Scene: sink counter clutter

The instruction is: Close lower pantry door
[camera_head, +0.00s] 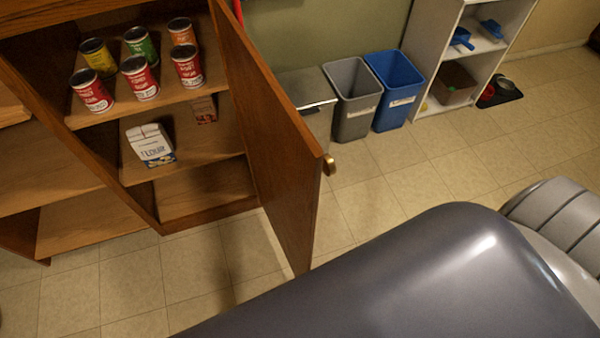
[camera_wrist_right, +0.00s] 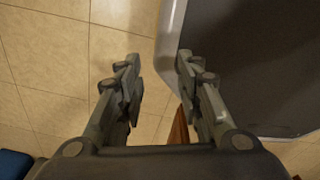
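The wooden pantry door (camera_head: 275,140) stands wide open in the head view, hinged on the right side of the pantry (camera_head: 150,215). A round brass knob (camera_head: 328,165) sits at its outer edge. My right gripper (camera_wrist_right: 157,70) shows in the right wrist view with its two fingers apart and nothing between them, above the tiled floor. A reddish-brown wooden piece (camera_wrist_right: 178,127), perhaps the door's edge, shows just beyond the right finger. My left gripper is not in either view.
Several cans (camera_head: 140,78) stand on the pantry's upper shelf, with a flour bag (camera_head: 151,145) below. A grey bin (camera_head: 352,98) and a blue bin (camera_head: 396,90) stand right of the door. The tiled floor (camera_head: 365,205) before the door is clear.

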